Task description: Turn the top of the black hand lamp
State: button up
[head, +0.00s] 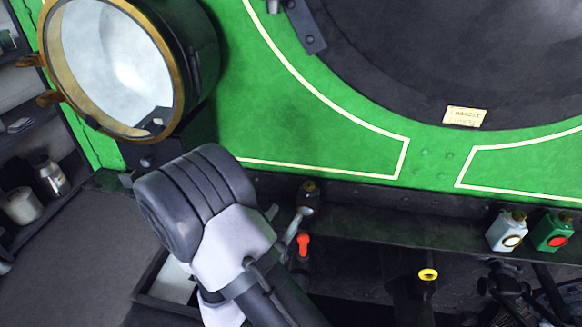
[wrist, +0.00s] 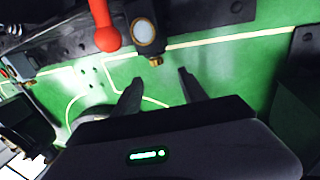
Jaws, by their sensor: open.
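The black hand lamp (wrist: 145,32) shows upside down in the wrist view, with a pale round lens and a small brass top (wrist: 155,61) pointing down the picture. In the head view the lamp (head: 309,196) is a small dark shape on the dark ledge, right of my arm. My gripper (wrist: 160,76) is open and empty. Its two fingers point toward the lamp, with the brass top just beyond and between the tips, apparently not touched. In the head view my arm hides most of the gripper.
A white lamp (head: 508,232) and a green lamp (head: 553,232) stand farther right. A large brass-rimmed headlight (head: 115,68) stands upper left. A yellow ring (head: 428,274) is below the ledge.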

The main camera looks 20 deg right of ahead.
send_near(311, 182)
jog(key=x, duration=0.8)
jog(key=b+x, duration=0.1)
jog(key=x, duration=0.3)
jog(key=shift+w+f, duration=0.1)
jog(key=shift+f, duration=0.2)
grip_shut()
